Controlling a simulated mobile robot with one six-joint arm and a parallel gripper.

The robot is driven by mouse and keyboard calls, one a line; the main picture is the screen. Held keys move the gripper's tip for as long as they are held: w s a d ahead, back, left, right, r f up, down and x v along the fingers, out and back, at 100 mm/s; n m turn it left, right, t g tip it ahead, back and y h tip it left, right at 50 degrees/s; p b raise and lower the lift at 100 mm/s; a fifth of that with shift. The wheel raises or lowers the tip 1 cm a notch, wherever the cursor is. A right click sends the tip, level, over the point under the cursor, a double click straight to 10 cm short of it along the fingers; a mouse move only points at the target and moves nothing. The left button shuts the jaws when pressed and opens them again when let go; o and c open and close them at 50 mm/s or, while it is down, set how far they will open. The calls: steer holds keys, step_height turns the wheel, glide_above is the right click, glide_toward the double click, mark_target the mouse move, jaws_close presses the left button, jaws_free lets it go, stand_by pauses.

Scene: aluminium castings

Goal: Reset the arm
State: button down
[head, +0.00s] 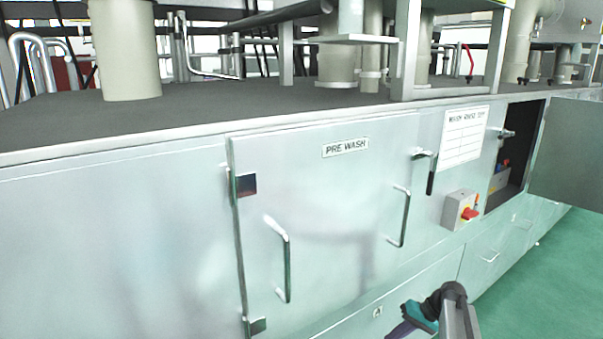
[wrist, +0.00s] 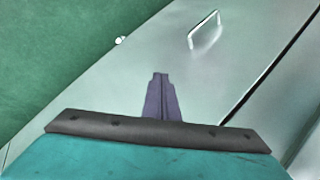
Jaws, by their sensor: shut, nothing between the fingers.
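My arm shows at the bottom of the head view, right of centre, with a dark joint, a grey link and a teal wrist part. My gripper (head: 398,331) points down and left there, partly cut off by the lower edge. In the wrist view my gripper (wrist: 160,75) has its purple fingers together, with nothing between them. It is in front of the grey metal cabinet front and appears apart from it; the exact gap is hard to tell.
The PRE WASH door (head: 330,200) is closed, with two bar handles. A red rotary switch (head: 468,213) sits to its right. Further right, a cabinet door (head: 570,150) stands open. Green floor (head: 535,290) is clear at lower right. A drawer handle (wrist: 204,30) shows in the wrist view.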

steer(key=s+a+f+g+h, duration=0.1)
steer(key=s+a+f+g, duration=0.1)
steer(key=s+a+f, duration=0.5)
steer(key=s+a+f+g+h, duration=0.2)
steer(key=s+a+f, duration=0.1)
steer(key=s+f, duration=0.8)
steer(key=s+a+f+g+h, duration=0.1)
steer(key=s+f, duration=0.2)
steer(key=s, duration=0.4)
steer(key=s+f+g+h, duration=0.1)
steer(key=s+f, duration=0.2)
steer(key=s, duration=0.5)
steer(key=s+a+f+n+h, duration=0.1)
steer(key=s+f+h, duration=0.1)
steer(key=s, duration=0.6)
steer(key=shift+s+a+f+g, duration=0.2)
steer(key=shift+a+f+g, duration=0.15)
steer(key=shift+f+g, duration=0.1)
steer(key=shift+d, duration=0.1)
